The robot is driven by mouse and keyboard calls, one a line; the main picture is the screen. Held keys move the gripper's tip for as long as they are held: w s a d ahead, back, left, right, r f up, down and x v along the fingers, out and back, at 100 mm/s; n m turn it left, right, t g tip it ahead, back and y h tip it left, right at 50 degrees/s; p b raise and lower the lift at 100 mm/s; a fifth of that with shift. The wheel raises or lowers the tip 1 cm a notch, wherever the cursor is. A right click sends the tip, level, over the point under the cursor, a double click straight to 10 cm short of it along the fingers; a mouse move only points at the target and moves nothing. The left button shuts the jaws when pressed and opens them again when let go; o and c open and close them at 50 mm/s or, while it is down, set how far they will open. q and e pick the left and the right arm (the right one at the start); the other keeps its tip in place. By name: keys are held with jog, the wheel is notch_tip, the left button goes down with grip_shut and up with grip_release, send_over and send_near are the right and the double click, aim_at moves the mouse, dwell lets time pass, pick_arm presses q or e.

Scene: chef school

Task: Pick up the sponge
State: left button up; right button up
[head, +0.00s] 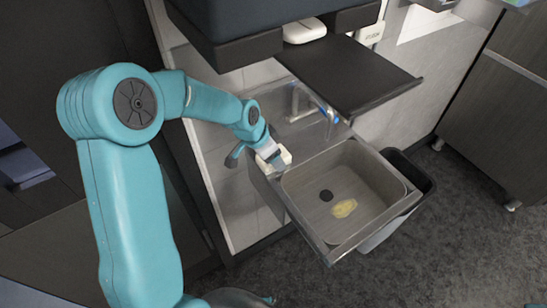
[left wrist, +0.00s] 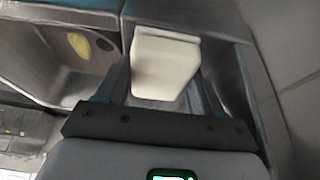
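A yellow oval sponge (head: 343,208) lies on the floor of the sink basin, next to the dark drain. It also shows in the left wrist view (left wrist: 78,43), off to the left. My left gripper (head: 271,158) is at the sink's left rim, apart from the yellow sponge. A white block (left wrist: 165,65) stands between its spread fingers, which appear open around it; in the head view the gripper partly hides this block. My right gripper is not in view.
The metal sink (head: 327,243) has a raised rim and a faucet (head: 297,103) at its back. A dark shelf (head: 345,72) overhangs the back. A dark bin (head: 411,170) stands to the right. The basin is otherwise clear.

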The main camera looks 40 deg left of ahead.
pick_arm(q)
jog(key=shift+c, duration=0.5)
jog(key=shift+d+r, duration=0.1)
jog(key=shift+r, duration=0.05)
jog(key=shift+d+r+b, duration=0.1)
jog(key=shift+r+b, duration=0.2)
jog(key=shift+r, duration=0.05)
notch_tip(320, 180, up, 6)
jog(key=shift+f, duration=0.1)
jog(key=s+d+b, duration=0.2)
jog(key=s+d, duration=0.1)
jog(key=d, duration=0.6)
jog(key=s+d+b, duration=0.2)
jog(key=s+d, duration=0.2)
jog(key=d, duration=0.5)
jog(key=shift+s, duration=0.3)
jog(key=o, duration=0.5)
jog(key=c, duration=0.3)
